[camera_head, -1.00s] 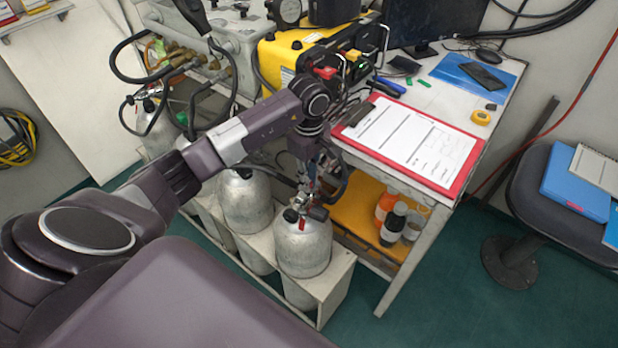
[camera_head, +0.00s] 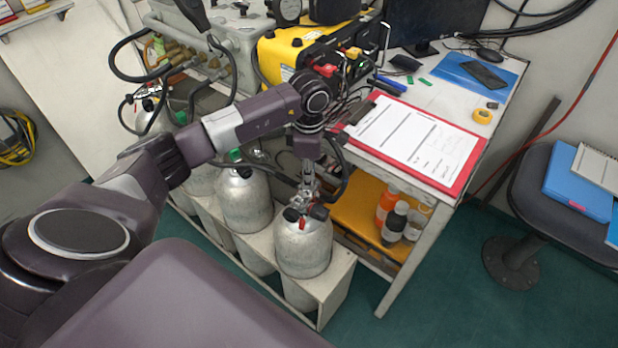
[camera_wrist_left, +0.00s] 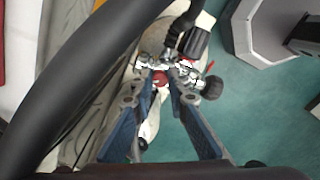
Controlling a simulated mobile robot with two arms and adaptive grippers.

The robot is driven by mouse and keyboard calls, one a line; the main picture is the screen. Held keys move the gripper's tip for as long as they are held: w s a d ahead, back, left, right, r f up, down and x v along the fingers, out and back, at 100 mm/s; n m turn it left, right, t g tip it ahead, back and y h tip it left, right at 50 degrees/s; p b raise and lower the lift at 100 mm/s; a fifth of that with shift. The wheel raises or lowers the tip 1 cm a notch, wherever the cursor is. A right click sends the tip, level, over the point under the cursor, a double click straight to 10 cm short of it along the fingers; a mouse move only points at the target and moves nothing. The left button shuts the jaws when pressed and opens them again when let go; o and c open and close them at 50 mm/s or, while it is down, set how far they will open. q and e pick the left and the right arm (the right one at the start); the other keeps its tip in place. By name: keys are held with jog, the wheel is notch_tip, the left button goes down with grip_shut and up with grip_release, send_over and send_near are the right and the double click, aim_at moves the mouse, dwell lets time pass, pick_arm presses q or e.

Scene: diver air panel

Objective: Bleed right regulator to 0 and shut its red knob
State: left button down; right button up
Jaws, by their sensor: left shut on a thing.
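The right-hand grey cylinder (camera_head: 303,248) stands upright in a white rack, with a metal valve and regulator on top. A red knob (camera_wrist_left: 160,78) sits at the valve in the left wrist view. A round black knob (camera_wrist_left: 212,88) and a black cylindrical part (camera_wrist_left: 195,42) are beside it, with a small red tag (camera_wrist_left: 210,65). My left gripper (camera_head: 307,190) reaches down over this valve. In the left wrist view, its two blue fingers (camera_wrist_left: 160,96) are shut on the red knob. The exact contact is small and partly hidden. No gauge reading is legible. My right gripper is not in view.
Another cylinder (camera_head: 244,200) stands to the left in the rack. A black hose crosses close to the left wrist camera. The bench with a red clipboard (camera_head: 462,186) and yellow unit (camera_head: 285,52) is behind. Bottles (camera_head: 393,224) stand on the lower shelf.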

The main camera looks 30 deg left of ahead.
pick_arm(q)
jog(key=n, duration=0.3)
jog(key=shift+n, duration=0.4)
jog(key=n, duration=0.3)
jog(key=shift+n, duration=0.3)
jog(key=n, duration=0.3)
jog(key=shift+w+r+n, duration=0.1)
jog(key=shift+n, duration=2.1)
jog(key=c, duration=1.9)
grip_release()
